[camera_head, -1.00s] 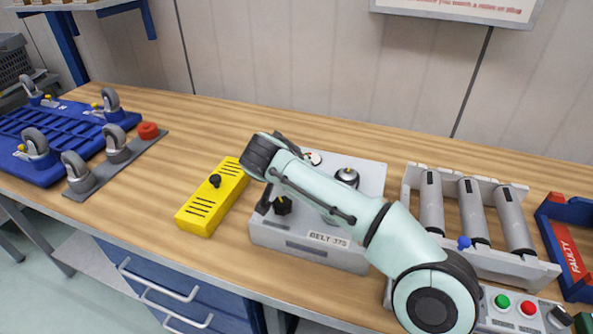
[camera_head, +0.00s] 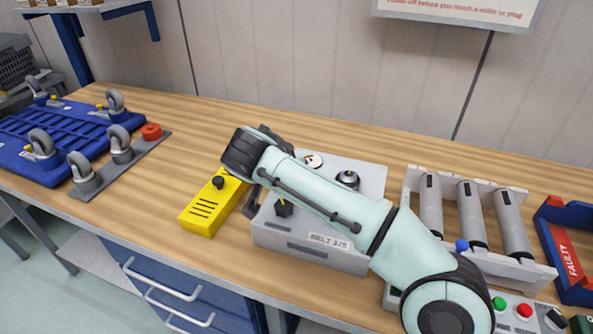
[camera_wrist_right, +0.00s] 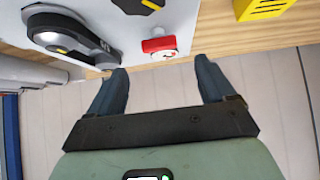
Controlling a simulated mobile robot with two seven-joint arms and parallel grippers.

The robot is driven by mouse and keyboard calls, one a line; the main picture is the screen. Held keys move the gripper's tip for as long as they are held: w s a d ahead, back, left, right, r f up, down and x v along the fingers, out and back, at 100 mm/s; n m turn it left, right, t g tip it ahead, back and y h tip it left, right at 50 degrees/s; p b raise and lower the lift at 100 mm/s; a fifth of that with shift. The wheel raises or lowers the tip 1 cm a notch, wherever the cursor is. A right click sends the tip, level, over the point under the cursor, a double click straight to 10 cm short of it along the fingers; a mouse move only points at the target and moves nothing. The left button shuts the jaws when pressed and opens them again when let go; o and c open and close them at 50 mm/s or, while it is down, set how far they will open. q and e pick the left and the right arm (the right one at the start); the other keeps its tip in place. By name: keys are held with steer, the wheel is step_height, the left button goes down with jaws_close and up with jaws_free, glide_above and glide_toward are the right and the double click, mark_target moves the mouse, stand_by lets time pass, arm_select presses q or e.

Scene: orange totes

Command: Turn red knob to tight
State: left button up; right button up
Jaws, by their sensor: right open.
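The red knob (camera_wrist_right: 160,46) sits on a pale label at the edge of a light panel in the right wrist view. My right gripper (camera_wrist_right: 162,72) is open and empty. Its two dark fingers lie to either side of the knob in the picture, apart from it. In the head view my right arm reaches left across the grey box marked BELT (camera_head: 325,240) and hides part of its top. I cannot make out the red knob on the box there. My left gripper is not in view.
The box also carries a black knob (camera_head: 284,208), a white dial (camera_head: 313,160) and a round dark fitting (camera_head: 347,180). A yellow box (camera_head: 207,208) stands to its left, rollers (camera_head: 474,211) to its right. A caster plate with a red disc (camera_head: 151,131) lies at left.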

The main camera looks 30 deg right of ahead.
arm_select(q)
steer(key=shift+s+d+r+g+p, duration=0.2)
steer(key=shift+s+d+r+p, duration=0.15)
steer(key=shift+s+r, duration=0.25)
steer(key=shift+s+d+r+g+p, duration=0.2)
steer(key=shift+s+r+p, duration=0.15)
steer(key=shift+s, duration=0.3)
arm_select(e)
steer(key=v, duration=0.6)
steer(key=shift+a+r, duration=0.2)
steer(key=shift+s, duration=0.15)
